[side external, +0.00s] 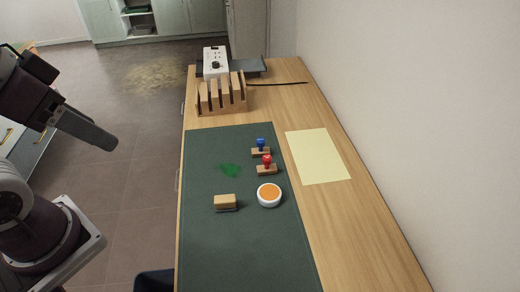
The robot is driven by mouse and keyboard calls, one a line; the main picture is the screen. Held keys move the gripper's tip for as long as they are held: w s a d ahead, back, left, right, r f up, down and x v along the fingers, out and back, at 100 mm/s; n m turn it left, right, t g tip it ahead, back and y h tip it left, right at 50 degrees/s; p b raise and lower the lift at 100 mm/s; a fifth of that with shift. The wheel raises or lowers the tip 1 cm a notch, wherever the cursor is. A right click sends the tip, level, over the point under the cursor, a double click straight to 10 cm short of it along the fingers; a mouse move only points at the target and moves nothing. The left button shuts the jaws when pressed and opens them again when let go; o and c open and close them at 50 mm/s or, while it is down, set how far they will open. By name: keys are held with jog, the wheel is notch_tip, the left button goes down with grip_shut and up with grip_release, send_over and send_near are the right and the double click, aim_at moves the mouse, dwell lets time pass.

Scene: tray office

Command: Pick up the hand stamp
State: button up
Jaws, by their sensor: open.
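Two hand stamps stand upright on the dark green desk mat (215,255). One hand stamp has a blue knob (261,145) on a wooden base. The other, with a red knob (267,161), stands just in front of it. My gripper (95,133) is at the left, over the floor side of the desk, well apart from both stamps. It is open, with nothing seen in it. Its fingers show mostly from one side, and part of the arm behind it is cut off by the picture edge.
A white bowl with orange contents (269,195) and a wooden block with a dark underside (225,202) are near the stamps. A green stain (230,170) marks the mat. Yellow paper (318,156) lies right. A slotted wooden rack (221,96) and white device (215,62) stand behind.

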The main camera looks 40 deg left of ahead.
jog(key=shift+w, duration=0.1)
jog(key=n+g+h, duration=0.4)
jog(key=n, duration=1.9)
send_over(259, 139)
jog(key=a, duration=0.2)
jog(key=f, duration=1.9)
jog(key=s+f, duration=0.1)
jog(key=f, duration=0.8)
jog(key=shift+d+f, duration=0.2)
jog(key=shift+f, duration=0.2)
jog(key=shift+n, duration=0.3)
jog(key=x, duration=0.7)
jog(key=shift+f, duration=0.3)
grip_shut()
